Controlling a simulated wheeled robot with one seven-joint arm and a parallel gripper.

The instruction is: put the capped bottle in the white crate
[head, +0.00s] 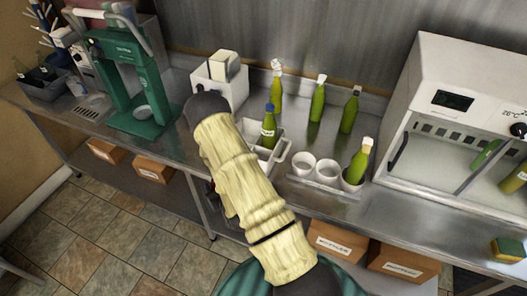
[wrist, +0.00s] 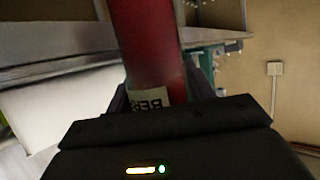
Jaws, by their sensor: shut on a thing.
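In the head view a green bottle with a blue cap (head: 269,128) stands upright in the white crate (head: 283,153), partly hidden by my sleeved arm. My gripper is hidden behind my arm in the head view.
Several green bottles with pale tops stand at the back of the steel bench (head: 400,203); one is in the white cups (head: 327,172). A white box (head: 222,85) and green press (head: 140,75) are left, a white cabinet (head: 455,65) right. Cardboard boxes (head: 338,240) sit below.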

